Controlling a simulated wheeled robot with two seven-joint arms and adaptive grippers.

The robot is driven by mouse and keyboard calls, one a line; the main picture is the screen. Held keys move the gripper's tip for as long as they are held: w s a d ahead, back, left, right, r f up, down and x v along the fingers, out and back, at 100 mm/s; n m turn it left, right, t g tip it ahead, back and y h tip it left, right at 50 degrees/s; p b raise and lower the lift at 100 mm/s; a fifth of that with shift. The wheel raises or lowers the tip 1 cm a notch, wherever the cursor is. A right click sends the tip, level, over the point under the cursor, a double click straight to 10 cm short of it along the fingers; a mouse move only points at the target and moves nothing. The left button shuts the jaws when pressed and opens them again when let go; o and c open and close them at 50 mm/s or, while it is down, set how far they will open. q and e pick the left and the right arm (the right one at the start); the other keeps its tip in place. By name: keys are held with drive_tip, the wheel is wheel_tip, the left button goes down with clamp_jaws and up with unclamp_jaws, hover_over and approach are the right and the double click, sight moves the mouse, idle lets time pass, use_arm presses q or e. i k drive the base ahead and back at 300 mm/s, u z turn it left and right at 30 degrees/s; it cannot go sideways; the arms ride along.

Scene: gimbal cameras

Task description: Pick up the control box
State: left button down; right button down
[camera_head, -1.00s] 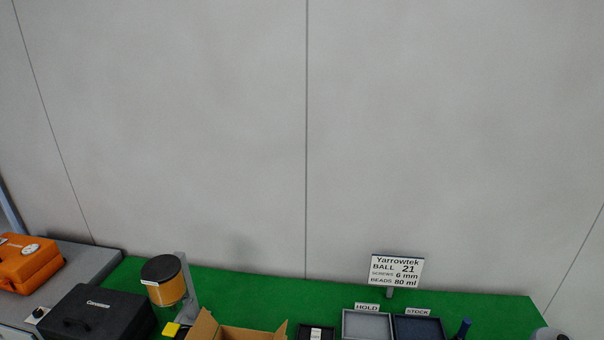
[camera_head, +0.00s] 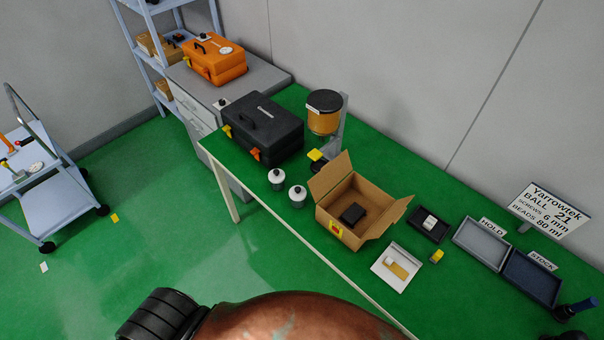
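No object in view is labelled as a control box, and I cannot tell which one it is. A small black box (camera_head: 353,213) lies inside an open cardboard carton (camera_head: 344,240) on the green table. A small yellow-topped block (camera_head: 316,156) sits at the foot of the dispenser, and a small yellow-and-dark piece (camera_head: 437,256) lies right of the carton. Neither gripper shows. A copper-coloured rounded part with a black ridged end, probably my own arm, crosses the bottom edge.
A black case (camera_head: 263,128), a dispenser (camera_head: 324,112) and two white jars (camera_head: 277,179) stand left of the carton. A white tray (camera_head: 398,266), a grey tray (camera_head: 482,244) and a blue tray (camera_head: 532,277) lie right. A trolley (camera_head: 47,185) stands at far left.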

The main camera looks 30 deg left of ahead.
sight(354, 213)
drive_tip(key=u, duration=2.65)
drive_tip(key=i, duration=3.8)
drive_tip(key=z, duration=4.7)
